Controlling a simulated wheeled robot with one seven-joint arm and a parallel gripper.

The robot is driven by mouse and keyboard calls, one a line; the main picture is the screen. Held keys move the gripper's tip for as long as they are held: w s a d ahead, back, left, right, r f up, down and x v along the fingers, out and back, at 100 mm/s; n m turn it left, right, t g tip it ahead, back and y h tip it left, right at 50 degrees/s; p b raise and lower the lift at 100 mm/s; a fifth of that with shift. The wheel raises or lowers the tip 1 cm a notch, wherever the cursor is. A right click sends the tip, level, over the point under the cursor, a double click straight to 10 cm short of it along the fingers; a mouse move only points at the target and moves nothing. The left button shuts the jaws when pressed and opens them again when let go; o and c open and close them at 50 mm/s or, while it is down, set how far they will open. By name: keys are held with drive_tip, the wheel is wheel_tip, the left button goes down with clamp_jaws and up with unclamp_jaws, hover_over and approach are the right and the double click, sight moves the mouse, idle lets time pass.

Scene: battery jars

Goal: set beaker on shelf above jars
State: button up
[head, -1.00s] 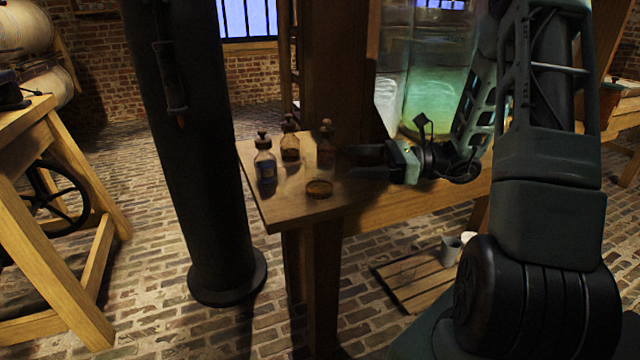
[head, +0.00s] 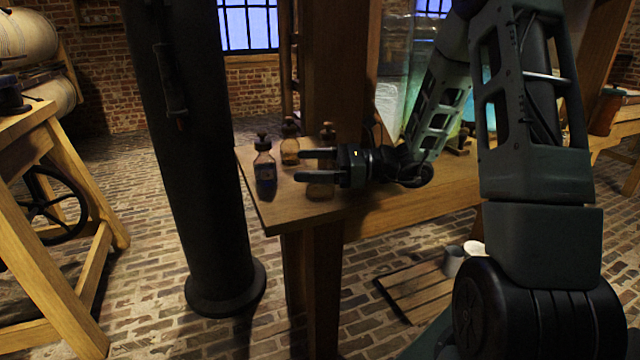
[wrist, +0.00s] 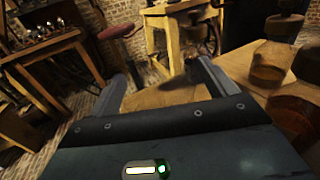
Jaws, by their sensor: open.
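My gripper (head: 298,165) is open and empty, pointing left just above the left end of the wooden table (head: 375,212). In the wrist view its two fingers (wrist: 162,72) are spread with nothing between them. A large glass jar (head: 418,55) stands at the back of the table, mostly hidden behind my arm. I cannot make out a beaker for certain. A grey cup (head: 453,262) and a white cup (head: 474,248) are low down by a slatted wooden pallet. No shelf above the jars is clearly in view.
A dark-labelled bottle (head: 265,172) and an amber bottle (head: 290,148) stand close to my fingers. A black column (head: 200,150) stands left of the table. Brick floor lies open beyond.

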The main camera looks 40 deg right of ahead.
drive_tip(key=shift+c, duration=0.3)
drive_tip(key=c, duration=1.1)
drive_tip(key=shift+r, duration=0.15)
